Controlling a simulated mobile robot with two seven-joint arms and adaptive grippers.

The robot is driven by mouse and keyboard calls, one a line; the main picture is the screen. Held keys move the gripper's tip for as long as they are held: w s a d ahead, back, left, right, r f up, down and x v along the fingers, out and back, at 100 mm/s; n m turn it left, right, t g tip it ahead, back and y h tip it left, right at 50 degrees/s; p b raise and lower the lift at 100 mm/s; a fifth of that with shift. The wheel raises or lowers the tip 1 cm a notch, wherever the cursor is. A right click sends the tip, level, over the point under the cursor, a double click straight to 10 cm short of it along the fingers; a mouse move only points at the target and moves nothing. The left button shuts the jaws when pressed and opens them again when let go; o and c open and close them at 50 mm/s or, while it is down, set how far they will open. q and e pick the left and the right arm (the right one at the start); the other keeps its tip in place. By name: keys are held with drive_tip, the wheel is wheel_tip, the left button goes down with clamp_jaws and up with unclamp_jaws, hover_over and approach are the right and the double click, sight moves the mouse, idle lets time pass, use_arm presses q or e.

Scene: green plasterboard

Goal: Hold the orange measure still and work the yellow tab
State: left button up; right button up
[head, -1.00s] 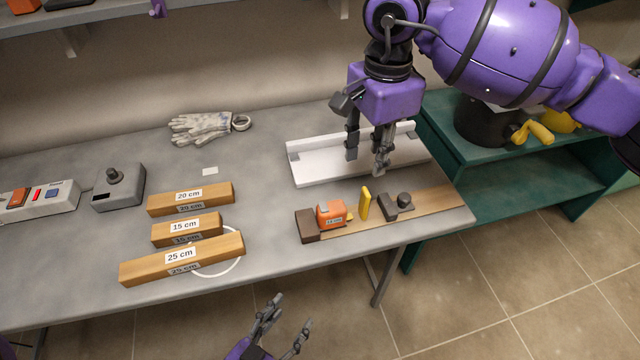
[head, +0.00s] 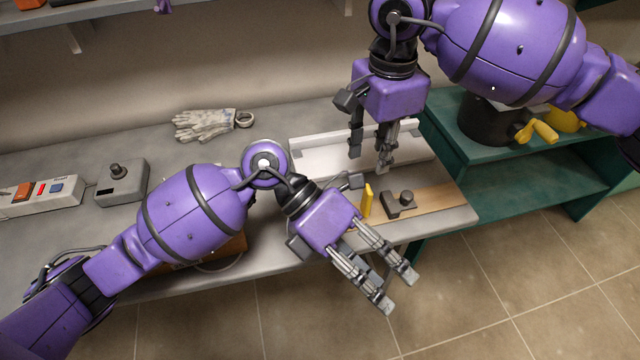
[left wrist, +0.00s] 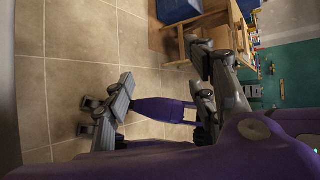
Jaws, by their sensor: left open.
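The orange measure is hidden in the head view behind my left arm and gripper. A yellow upright piece (head: 367,201) stands on the wooden board (head: 436,200) near the table's front edge; I cannot tell if it is the tab. My left gripper (head: 397,291) is open and empty, beyond the front edge, its fingers pointing down and right over the floor. Its two spread fingers also show in the left wrist view (left wrist: 160,95), with nothing between them. My right gripper (head: 370,161) is open and empty, pointing down above the white tray, behind the yellow piece.
A dark block with a knob (head: 398,203) sits on the board right of the yellow piece. The white tray (head: 310,160) lies behind. Gloves (head: 205,125), a grey box with a knob (head: 122,184) and a switch strip (head: 40,196) are left. My left arm covers the labelled wooden blocks.

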use_arm(q)
drive_tip(key=w+a+m+t+y, duration=0.1)
drive_tip(key=w+a+t+y, duration=0.1)
drive_tip(key=w, duration=0.3)
drive_tip(key=w+a+m+t+y, duration=0.1)
drive_tip(key=w+a+m+t, duration=0.1)
drive_tip(key=w, duration=0.4)
drive_tip(key=w+a+m+t+y, duration=0.1)
drive_tip(key=w+a+t+y, duration=0.1)
drive_tip(key=w+a, duration=0.3)
drive_tip(key=shift+w+a+r+m+t+y, duration=0.3)
drive_tip(key=shift+a+r+m+t, duration=0.1)
drive_tip(key=shift+t, duration=0.3)
drive_tip(key=shift+w+f, duration=0.1)
drive_tip(key=shift+f, duration=0.15)
drive_tip(key=x, duration=0.7)
drive_tip(key=shift+w+f, duration=0.1)
drive_tip(key=c, duration=0.3)
drive_tip(key=shift+c, duration=0.2)
clamp_jaws()
